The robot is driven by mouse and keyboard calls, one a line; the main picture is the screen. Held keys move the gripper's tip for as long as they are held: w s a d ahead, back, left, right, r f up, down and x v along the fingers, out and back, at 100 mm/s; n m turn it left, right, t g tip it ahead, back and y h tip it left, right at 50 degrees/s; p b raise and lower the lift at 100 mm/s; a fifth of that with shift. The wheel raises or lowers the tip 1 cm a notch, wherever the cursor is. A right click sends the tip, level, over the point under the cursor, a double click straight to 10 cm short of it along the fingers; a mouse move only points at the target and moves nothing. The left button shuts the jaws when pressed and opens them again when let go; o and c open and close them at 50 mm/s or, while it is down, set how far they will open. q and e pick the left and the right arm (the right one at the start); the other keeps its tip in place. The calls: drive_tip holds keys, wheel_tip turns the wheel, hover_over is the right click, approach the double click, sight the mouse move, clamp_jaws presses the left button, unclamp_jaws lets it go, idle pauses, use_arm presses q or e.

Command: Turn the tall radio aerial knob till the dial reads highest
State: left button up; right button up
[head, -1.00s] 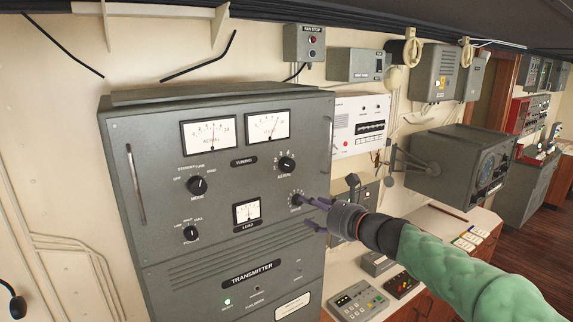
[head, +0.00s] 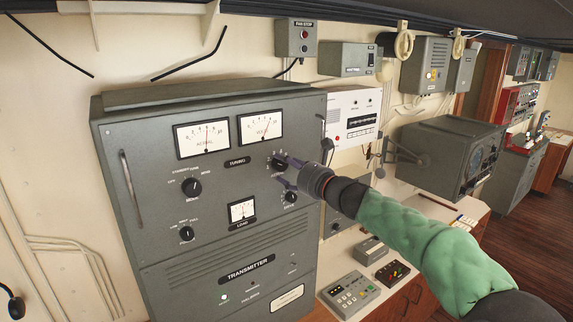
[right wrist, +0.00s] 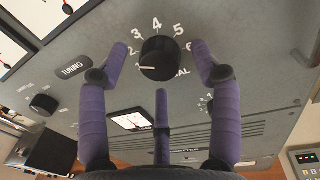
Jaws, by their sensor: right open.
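The tall grey transmitter (head: 215,270) stands against the wall. Its aerial knob (head: 279,163) is black and partly covered by my fingers in the head view. In the right wrist view the knob (right wrist: 162,60) shows fully, its white mark pointing left, below the 2. The left meter (head: 203,139) has its needle near mid-scale; the right meter (head: 261,127) has its needle leaning right. My right gripper (head: 284,172) is open, with its purple fingers on either side of the aerial knob, apart from it in the right wrist view. My left gripper is out of view.
A lower-right knob (head: 290,198) sits just below my right gripper. The mode knob (head: 191,187) and a small load meter (head: 242,211) are further left. A white panel (head: 353,118) and a grey radar-like box (head: 450,155) stand to the right.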

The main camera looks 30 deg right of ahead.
drive_tip(key=shift+w, duration=0.4)
drive_tip(key=shift+c, duration=0.2)
drive_tip(key=c, duration=1.1)
drive_tip(key=n+b, duration=0.3)
drive_tip(key=n, duration=0.1)
drive_tip(key=shift+a+r+n+g+b, duration=0.15)
drive_tip(key=shift+n+g+b, duration=0.15)
drive_tip(key=shift+n+b, duration=1.15)
drive_tip(key=shift+n+p, duration=0.35)
drive_tip(key=shift+n, duration=0.2)
